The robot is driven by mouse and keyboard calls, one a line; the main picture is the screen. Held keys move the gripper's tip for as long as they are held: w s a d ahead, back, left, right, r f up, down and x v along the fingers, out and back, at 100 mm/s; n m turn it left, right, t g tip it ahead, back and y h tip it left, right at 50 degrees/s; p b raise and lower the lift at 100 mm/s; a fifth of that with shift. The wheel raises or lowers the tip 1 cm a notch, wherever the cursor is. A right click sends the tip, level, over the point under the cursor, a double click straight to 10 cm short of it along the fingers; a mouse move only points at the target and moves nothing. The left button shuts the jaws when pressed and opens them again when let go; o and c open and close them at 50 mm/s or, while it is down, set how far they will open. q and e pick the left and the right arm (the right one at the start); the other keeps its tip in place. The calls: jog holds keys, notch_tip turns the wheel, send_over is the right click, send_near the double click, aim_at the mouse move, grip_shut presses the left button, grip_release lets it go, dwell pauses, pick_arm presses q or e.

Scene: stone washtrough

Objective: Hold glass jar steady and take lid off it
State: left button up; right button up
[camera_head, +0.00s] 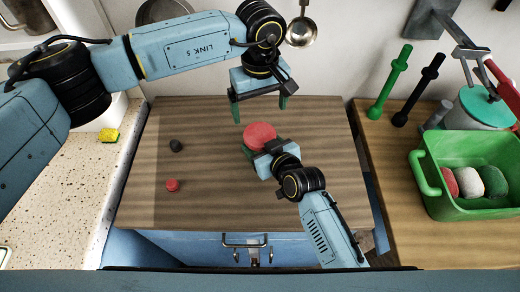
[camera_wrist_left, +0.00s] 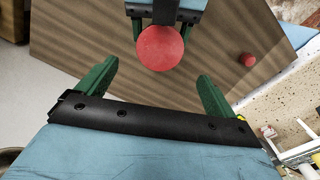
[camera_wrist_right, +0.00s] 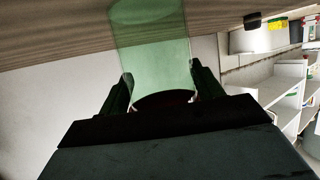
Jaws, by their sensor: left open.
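The glass jar stands on the wooden top and shows translucent green in the right wrist view (camera_wrist_right: 155,45). Its round red lid (camera_head: 260,135) sits on it and hides most of the jar from above. My right gripper (camera_head: 264,153) is shut on the jar from the near side, one finger on each side of the glass. My left gripper (camera_head: 259,104) is open and empty, behind and above the jar, fingers pointing down. In the left wrist view the lid (camera_wrist_left: 160,48) lies just ahead, between and beyond the spread green fingers.
A yellow sponge (camera_head: 108,135) is on the left counter. A green basket (camera_head: 487,148) and a turquoise-lidded pot (camera_head: 482,106) stand right. A ladle (camera_head: 301,32) hangs behind.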

aim_at(260, 134)
jog(key=c, duration=1.1)
pick_arm(q)
jog(key=n, duration=0.4)
pick_arm(e)
jog(key=shift+c, duration=0.2)
pick_arm(q)
jog(key=shift+f, duration=4)
jog(key=c, duration=1)
jog(key=n, duration=0.6)
jog(key=shift+r, duration=0.2)
